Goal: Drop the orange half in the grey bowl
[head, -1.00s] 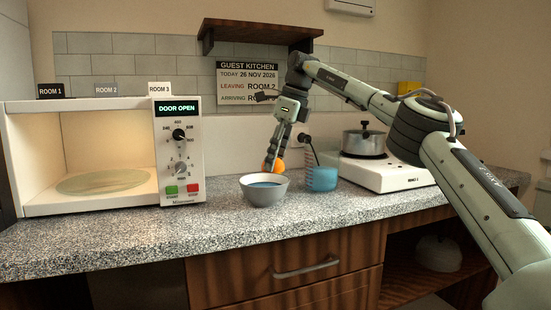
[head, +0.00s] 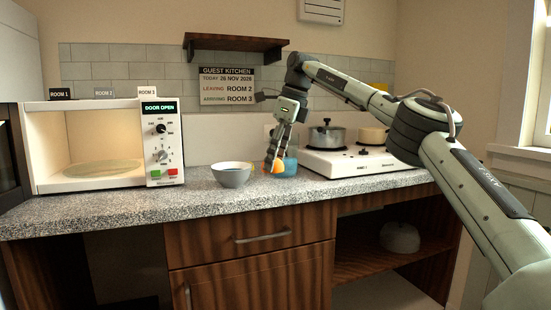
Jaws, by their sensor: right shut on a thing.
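The orange half (head: 278,168) is in my right gripper (head: 277,161), whose fingers point down and are shut on it. They are in the air, just to the right of the grey bowl (head: 232,178) in the picture, with a small gap from its rim. The bowl stands upright on the speckled counter (head: 120,212) near its front edge. My left gripper is not in view.
An open microwave (head: 162,175) stands on the left. A wall shelf (head: 235,43) hangs above.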

